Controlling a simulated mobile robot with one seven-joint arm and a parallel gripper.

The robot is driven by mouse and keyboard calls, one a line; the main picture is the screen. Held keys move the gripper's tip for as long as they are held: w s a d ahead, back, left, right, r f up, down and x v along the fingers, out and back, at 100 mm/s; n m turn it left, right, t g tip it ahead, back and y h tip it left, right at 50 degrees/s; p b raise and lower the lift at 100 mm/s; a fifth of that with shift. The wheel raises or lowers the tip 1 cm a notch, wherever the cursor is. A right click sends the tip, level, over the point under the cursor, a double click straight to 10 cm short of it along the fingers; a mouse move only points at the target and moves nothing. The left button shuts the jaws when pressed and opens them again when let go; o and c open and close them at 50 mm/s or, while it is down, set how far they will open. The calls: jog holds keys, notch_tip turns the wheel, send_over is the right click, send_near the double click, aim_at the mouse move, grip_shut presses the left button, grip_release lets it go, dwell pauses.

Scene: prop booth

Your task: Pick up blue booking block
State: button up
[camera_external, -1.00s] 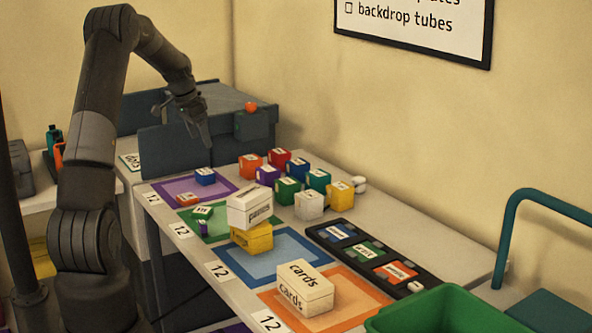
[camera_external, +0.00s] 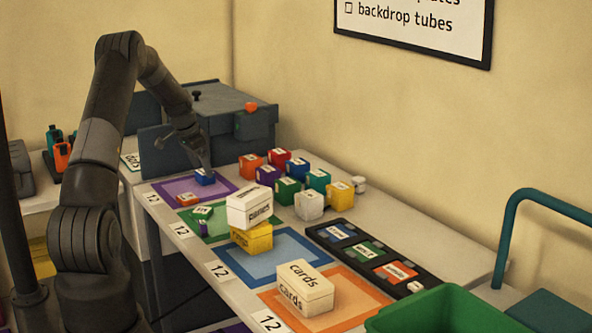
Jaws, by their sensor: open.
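A small blue block (camera_external: 205,178) with a pale label on top sits on the purple mat (camera_external: 228,187) at the far left of the table. My gripper (camera_external: 203,163) is open and points down just above and behind this block. A fingertip overlaps the block's upper edge in the picture; I cannot tell whether they touch. A second blue block (camera_external: 298,168) stands in the cluster of coloured blocks to the right. The writing on both blue blocks is too small to read.
A small orange block (camera_external: 187,199) lies on the same purple mat. Several labelled blocks, such as the red one (camera_external: 279,157), stand to the right. A white box (camera_external: 249,208) rests on a yellow box (camera_external: 253,238) nearer the camera. A dark cabinet (camera_external: 232,110) stands behind the table.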

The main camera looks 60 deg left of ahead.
jog(key=shift+x, duration=1.15)
jog(key=shift+c, duration=0.4)
jog(key=c, duration=1)
jog(key=shift+r, duration=0.15)
